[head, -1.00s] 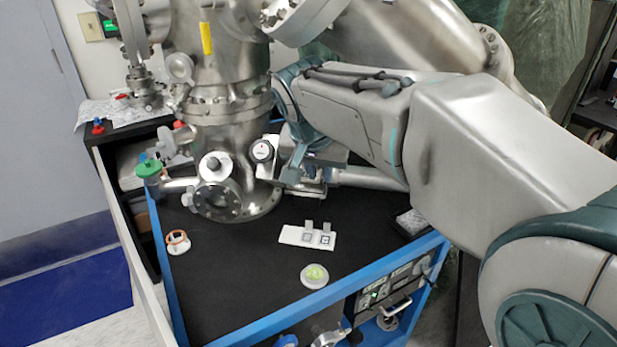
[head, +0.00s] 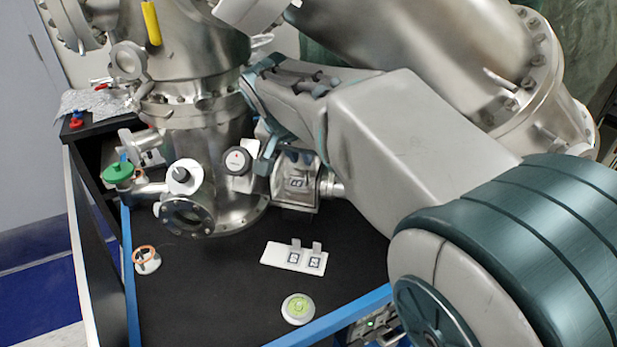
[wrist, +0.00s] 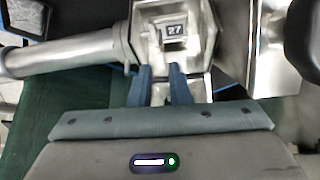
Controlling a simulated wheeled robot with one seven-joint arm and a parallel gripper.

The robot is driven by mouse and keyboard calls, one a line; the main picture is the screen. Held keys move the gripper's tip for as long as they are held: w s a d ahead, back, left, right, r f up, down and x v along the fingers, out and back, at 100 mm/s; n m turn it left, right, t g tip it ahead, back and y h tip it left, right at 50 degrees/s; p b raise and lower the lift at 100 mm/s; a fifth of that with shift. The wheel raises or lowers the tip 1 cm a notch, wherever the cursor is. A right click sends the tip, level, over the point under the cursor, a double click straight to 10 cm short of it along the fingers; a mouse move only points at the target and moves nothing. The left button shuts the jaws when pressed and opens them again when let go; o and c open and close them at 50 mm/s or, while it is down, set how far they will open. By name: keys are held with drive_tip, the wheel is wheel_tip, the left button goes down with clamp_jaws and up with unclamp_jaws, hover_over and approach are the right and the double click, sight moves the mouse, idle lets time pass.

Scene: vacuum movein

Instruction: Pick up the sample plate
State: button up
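A small silver plate with a dark tag reading 27 (wrist: 174,31) sits in a metal fitting of the vacuum chamber. A tagged part also shows at this fitting in the head view (head: 298,183). Two more small tagged plates, a left one (head: 294,257) and a right one (head: 315,261), stand on a white holder (head: 272,254) on the black table. Which of these is the sample plate, I cannot tell for sure. My gripper (wrist: 160,68) has its two blue fingers apart, pointing at the fitting just short of the tag 27. I see nothing clearly held between them.
The steel chamber (head: 195,120) and a thick pipe (head: 430,60) crowd around my arm. A dial gauge (head: 238,160) is close beside my gripper.

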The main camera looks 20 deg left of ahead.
sight(305, 187)
drive_tip(key=x, duration=0.8)
drive_tip(key=shift+a+f+b, duration=0.15)
drive_tip(key=shift+b, duration=0.25)
clamp_jaws()
